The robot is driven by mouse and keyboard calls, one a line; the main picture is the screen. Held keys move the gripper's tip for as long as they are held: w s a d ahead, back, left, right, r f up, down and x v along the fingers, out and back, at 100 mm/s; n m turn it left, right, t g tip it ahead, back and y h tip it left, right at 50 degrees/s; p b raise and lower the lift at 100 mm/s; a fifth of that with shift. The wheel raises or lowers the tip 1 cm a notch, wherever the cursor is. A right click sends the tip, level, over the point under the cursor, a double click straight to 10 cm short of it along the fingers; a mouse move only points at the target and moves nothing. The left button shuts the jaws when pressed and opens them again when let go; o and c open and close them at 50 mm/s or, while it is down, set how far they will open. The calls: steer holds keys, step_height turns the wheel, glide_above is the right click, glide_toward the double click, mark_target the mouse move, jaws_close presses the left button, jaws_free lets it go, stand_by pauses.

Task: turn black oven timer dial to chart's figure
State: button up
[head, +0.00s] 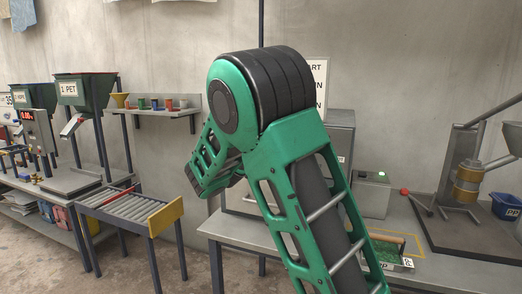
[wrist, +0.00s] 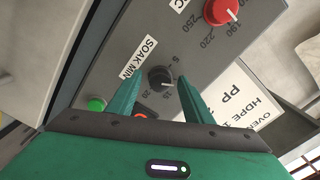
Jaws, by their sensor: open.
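The black timer dial (wrist: 159,77) sits on a grey oven panel (wrist: 200,50) in the wrist view, beside a white "SOAK MIN" label (wrist: 137,57). Small figures ring it, and its pointer setting is too small to read surely. My gripper (wrist: 158,82) is open, with one green finger on each side of the dial; I cannot tell whether they touch it. The white chart (wrist: 243,97) shows partly at the right, with "OVEN", "HDPE" and "PP" legible but its figures cut off or hidden. In the head view the chart (head: 319,75) is mostly behind my arm.
A red dial (wrist: 221,11) with temperature figures is higher on the panel. A green button (wrist: 96,104) and an orange-red part (wrist: 140,115) lie near my fingers. In the head view, a roller conveyor (head: 130,207) stands left and a press (head: 466,175) stands right.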

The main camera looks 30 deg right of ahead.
steer(key=v, duration=1)
steer(key=shift+a, duration=0.2)
steer(key=shift+s+f, duration=0.1)
steer(key=s+d+f+n+g+y, duration=0.2)
steer(key=s+d+f+g+y, duration=0.15)
steer(key=s+d+f, duration=0.45)
steer(key=s+d+f+n+g+y, duration=0.2)
steer(key=s+d+f+g, duration=0.35)
steer(key=s, duration=0.45)
steer(key=s+a+f+n+y, duration=0.1)
steer(key=s+a+n+y, duration=0.2)
steer(key=s, duration=0.4)
steer(key=s+a+f+n+g+y, duration=0.1)
steer(key=s+a+f+n+y, duration=0.1)
steer(key=s+a+n, duration=0.3)
steer(key=s+a+f+n+g+y, duration=0.1)
steer(key=s+a+n+y, duration=0.3)
steer(key=s, duration=0.6)
steer(key=shift+a+f, duration=0.5)
steer(key=shift+f, duration=0.1)
